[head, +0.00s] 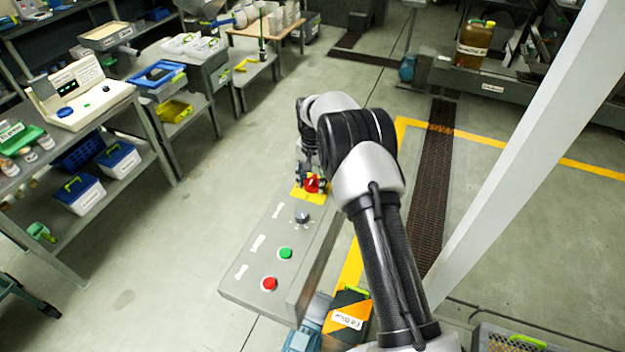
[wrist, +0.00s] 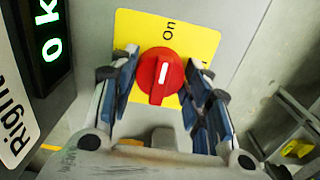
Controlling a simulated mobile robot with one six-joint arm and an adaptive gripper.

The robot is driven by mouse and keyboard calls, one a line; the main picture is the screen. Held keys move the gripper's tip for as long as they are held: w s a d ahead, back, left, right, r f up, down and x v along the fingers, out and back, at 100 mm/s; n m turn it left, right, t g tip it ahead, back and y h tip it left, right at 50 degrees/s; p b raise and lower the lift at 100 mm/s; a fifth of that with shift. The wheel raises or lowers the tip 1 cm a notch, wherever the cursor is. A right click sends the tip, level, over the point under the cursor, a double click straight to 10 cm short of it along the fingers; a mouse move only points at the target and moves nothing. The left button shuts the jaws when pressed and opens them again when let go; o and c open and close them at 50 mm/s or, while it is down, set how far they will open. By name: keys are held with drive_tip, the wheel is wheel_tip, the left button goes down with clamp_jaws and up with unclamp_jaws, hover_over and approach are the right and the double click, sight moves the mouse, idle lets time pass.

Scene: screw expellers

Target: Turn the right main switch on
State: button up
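The right main switch is a red rotary knob (wrist: 160,75) on a yellow plate (wrist: 207,42) in the wrist view. The word "On" is printed above it, and the knob's short white mark points roughly up towards that word, slightly tilted. My gripper (wrist: 164,72) is open, with one dark finger on each side of the knob. I cannot tell whether the fingers touch it. In the head view the red knob (head: 311,184) and yellow plate (head: 308,196) sit at the far end of a grey control panel, with my gripper (head: 309,172) over them.
The grey panel (head: 245,287) also bears a black knob (head: 302,215), a green button (head: 285,253) and a red button (head: 269,284). A green-lit display (wrist: 48,28) and a "Right" label (wrist: 15,120) are close on the left. A pale post (head: 530,150) stands to the right.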

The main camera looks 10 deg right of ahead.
drive_tip(key=o, duration=0.4)
wheel_tip(320, 180, up, 12)
drive_tip(key=shift+r, duration=0.1)
idle(0.6)
wheel_tip(320, 180, up, 9)
drive_tip(key=n+t+b, duration=0.1)
hover_over(313, 179)
drive_tip(key=s, duration=0.5)
drive_tip(key=s+r+n+t+b, duration=0.1)
drive_tip(key=s+r, duration=0.3)
drive_tip(key=s, duration=0.2)
drive_tip(key=s+r+n, duration=0.1)
drive_tip(key=s+r, duration=0.3)
drive_tip(key=s, duration=0.2)
drive_tip(key=s+f+n+t, duration=0.1)
drive_tip(key=s, duration=0.7)
drive_tip(key=s+f+n+b, duration=0.1)
drive_tip(key=s+f, duration=0.1)
drive_tip(key=s, duration=0.6)
drive_tip(key=s+f+n+t+b, duration=0.1)
drive_tip(key=s+f+n, duration=0.1)
drive_tip(key=s, duration=0.7)
drive_tip(key=shift+f+t, duration=0.25)
drive_tip(key=shift+t, duration=0.05)
